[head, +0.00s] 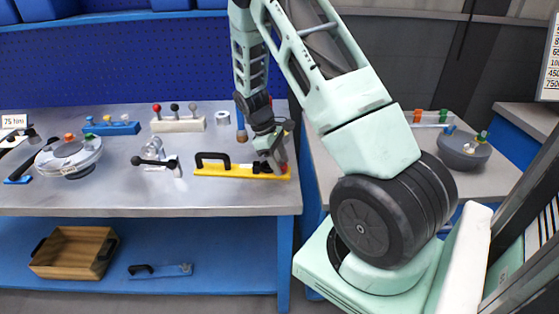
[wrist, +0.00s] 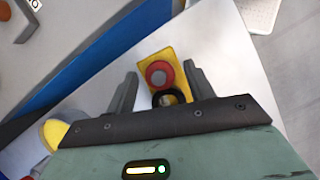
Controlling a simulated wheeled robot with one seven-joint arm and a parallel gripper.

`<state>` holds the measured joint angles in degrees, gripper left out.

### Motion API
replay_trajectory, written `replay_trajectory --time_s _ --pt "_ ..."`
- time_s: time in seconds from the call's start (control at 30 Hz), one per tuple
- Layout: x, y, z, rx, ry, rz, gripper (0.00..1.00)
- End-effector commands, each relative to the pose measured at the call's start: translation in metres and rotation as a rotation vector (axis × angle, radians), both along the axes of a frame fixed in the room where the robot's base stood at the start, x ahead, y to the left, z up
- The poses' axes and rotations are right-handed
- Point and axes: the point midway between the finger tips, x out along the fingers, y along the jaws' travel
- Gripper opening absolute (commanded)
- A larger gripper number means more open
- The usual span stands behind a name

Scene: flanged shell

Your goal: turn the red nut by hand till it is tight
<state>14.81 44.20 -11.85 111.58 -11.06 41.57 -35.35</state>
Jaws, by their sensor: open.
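A red round piece (wrist: 158,75) with a duller centre stands on the end of a yellow plate in the wrist view; it looks like the red nut. My gripper (wrist: 161,88) is open, one finger on each side of it, with gaps showing; I cannot tell the height between them. In the head view my gripper (head: 274,163) is over the right end of the yellow bar (head: 235,171) and hides most of the red piece. A flanged shell (head: 70,158) with coloured nuts sits at the bench's left. Another shell (head: 463,152) stands on the right-hand bench.
A black handle (head: 212,157) rises from the yellow bar. A black-handled metal tool (head: 155,161) lies left of it. A lever block (head: 178,124) and a blue block (head: 110,128) stand behind. A wooden crate (head: 75,252) is on the lower shelf. The bench front is clear.

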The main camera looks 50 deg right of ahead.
Motion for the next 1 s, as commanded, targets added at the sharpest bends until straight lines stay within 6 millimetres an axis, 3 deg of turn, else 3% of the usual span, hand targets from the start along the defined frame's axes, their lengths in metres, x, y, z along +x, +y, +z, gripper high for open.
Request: replay_trajectory --time_s 0.23,0.27,0.4,0.57,0.8,1.0 --pt "-0.0003 -0.0001 -0.0008 0.000 0.000 0.000 0.53" --pt "-0.0003 -0.0001 -0.0008 0.000 0.000 0.000 0.48" --pt "-0.0002 0.0000 -0.0007 0.000 0.000 0.000 0.09" --pt "-0.0003 -0.0004 0.0004 0.000 0.001 -0.024 0.08" --pt "0.0000 -0.0032 0.0018 0.001 0.002 -0.349 0.08" --pt "0.0007 -0.0025 -0.0002 0.000 0.000 -0.420 0.08"
